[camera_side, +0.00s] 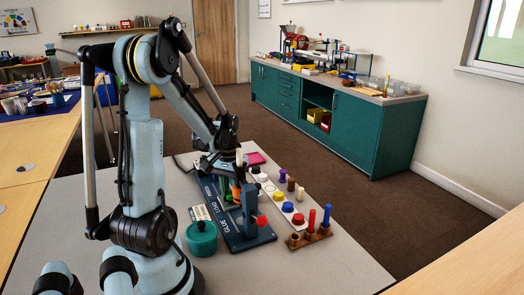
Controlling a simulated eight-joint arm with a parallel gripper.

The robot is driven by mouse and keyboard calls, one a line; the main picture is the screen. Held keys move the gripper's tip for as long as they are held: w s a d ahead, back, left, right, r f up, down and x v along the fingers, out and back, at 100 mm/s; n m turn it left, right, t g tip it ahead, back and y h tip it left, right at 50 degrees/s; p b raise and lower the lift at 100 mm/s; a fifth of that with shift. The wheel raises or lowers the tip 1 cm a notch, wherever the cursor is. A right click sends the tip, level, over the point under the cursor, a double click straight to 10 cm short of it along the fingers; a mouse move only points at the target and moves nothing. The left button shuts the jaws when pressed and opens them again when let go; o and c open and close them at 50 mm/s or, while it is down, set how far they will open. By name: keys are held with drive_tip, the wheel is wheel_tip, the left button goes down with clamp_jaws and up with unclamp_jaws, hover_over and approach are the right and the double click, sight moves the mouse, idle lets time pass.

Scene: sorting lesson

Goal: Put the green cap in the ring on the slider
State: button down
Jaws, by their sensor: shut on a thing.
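My gripper (228,175) is low over the dark blue board marked GLUE and LOAD (233,236), partly hidden by its own links and by upright parts. It is shut, and a bit of green (227,193) shows just below it. This looks like the green cap, but it is small and half hidden.
A pale strip right of the board holds a yellow cap (269,187), a blue cap (288,206), a red cap (298,219) and small pegs. A teal tub (201,239) stands left. The grey table's front right is clear.

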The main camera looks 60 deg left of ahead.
idle(0.4)
drive_tip(key=c, duration=0.8)
unclamp_jaws()
drive_tip(key=shift+o, duration=0.2)
drive_tip(key=o, duration=0.3)
drive_tip(key=shift+o, duration=0.2)
drive_tip(key=shift+r, duration=3.45)
